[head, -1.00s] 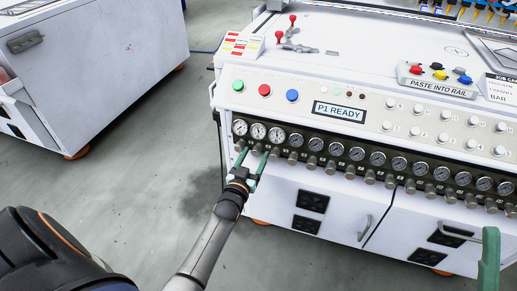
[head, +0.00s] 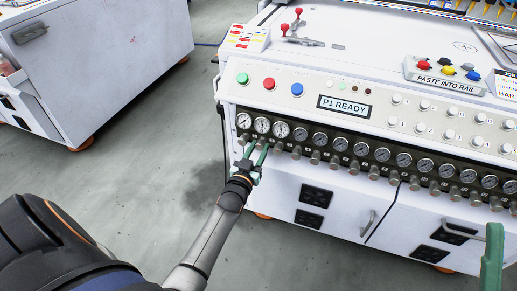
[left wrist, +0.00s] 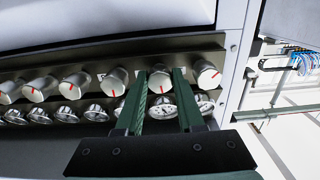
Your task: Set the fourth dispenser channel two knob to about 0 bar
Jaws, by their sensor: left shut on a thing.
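A long row of silver knobs (head: 315,158) runs under a row of round gauges (head: 340,144) along the front of the white machine. My left gripper (head: 257,147) is at the left end of this row, its green fingers shut on the second knob from the end (left wrist: 160,78). In the left wrist view, one finger lies on each side of this knob, and its red mark shows. The end knob (left wrist: 207,74) is beside it, free. Knob labels and gauge readings are too small to read. One green finger of my right gripper (head: 492,260) shows at the lower right.
Above the gauges are green, red and blue buttons (head: 269,84) and a "P1 READY" display (head: 344,106). Cabinet doors with handles (head: 367,223) are below. Another white cabinet (head: 100,70) stands at the left, with open floor (head: 205,130) between.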

